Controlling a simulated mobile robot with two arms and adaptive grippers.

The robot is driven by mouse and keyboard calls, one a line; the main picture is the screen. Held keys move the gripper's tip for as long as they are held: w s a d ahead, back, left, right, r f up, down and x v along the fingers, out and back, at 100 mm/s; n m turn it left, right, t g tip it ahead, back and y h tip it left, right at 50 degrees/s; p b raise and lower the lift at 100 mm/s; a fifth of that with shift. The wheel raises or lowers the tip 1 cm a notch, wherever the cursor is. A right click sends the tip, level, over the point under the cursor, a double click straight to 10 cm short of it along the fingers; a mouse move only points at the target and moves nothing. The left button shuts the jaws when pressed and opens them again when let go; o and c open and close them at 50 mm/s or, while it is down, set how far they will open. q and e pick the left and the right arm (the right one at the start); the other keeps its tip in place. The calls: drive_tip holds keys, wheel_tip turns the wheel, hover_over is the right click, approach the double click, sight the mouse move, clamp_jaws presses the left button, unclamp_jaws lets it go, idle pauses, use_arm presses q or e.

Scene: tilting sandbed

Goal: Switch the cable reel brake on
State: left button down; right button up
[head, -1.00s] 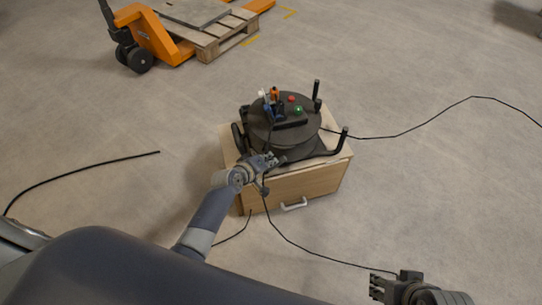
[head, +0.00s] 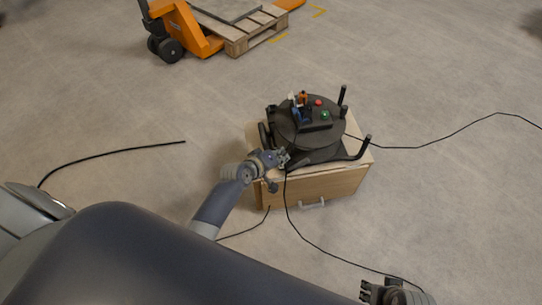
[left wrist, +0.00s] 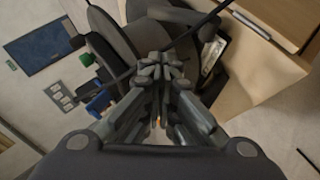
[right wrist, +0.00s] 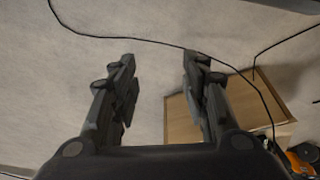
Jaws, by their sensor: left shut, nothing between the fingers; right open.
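The dark cable reel (head: 312,140) stands on a wooden box. On its top are a red button (head: 318,103), a green button (head: 325,114), an orange part (head: 303,97) and a blue part (head: 297,115). I cannot tell which part is the brake. My left gripper (head: 283,156) is shut and empty at the reel's near left side; contact is unclear. In the left wrist view its fingers (left wrist: 160,66) meet before the dark reel (left wrist: 115,38), with a blue part (left wrist: 100,102) at left. My right gripper (right wrist: 158,62) is open and empty, low in the head view (head: 372,292).
The wooden box (head: 315,187) has a grey handle. Thin black cables run over the floor right of the box (head: 450,134) and in front of it (head: 330,251). An orange pallet jack (head: 185,30) and a wooden pallet (head: 245,40) stand farther back.

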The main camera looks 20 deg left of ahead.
use_arm(q)
drive_tip(key=p+v, duration=0.2)
drive_tip(key=v, duration=0.4)
drive_tip(key=shift+s+r, duration=0.15)
drive_tip(key=shift+r, duration=0.3)
use_arm(e)
wheel_tip(320, 180, down, 9)
drive_tip(key=s, duration=0.2)
drive_tip(key=shift+r+g, duration=0.2)
drive_tip(key=shift+g, duration=0.1)
use_arm(q)
drive_tip(key=shift+s+d+f, duration=0.1)
use_arm(e)
drive_tip(key=shift+s, duration=0.1)
